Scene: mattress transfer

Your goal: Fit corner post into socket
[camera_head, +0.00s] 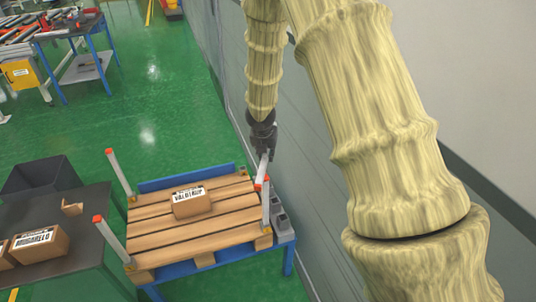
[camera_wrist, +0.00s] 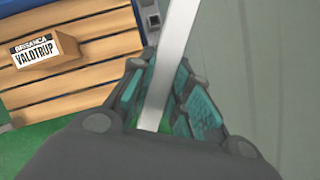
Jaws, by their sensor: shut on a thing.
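My gripper (camera_head: 265,152) is shut on a pale grey corner post (camera_head: 262,168) above the pallet's right side. In the wrist view the held post (camera_wrist: 175,55) runs tilted between the teal-padded fingers (camera_wrist: 158,100). The wooden pallet (camera_head: 160,231) has three other red-capped posts standing at corners: back left (camera_head: 121,175), front left (camera_head: 113,240) and front right (camera_head: 265,208). A small yellowish socket (camera_head: 243,172) shows at the back right corner, and the post is apart from it. The held post's lower end overlaps the front right post in the head view, so its exact height is unclear.
A carton (camera_head: 192,204) lies on the pallet, which rests on a blue stand (camera_head: 217,257). A grey block (camera_head: 281,223) sits at the stand's right edge. A wall (camera_head: 300,190) runs close on the right. A dark table (camera_head: 75,262) with cartons stands left.

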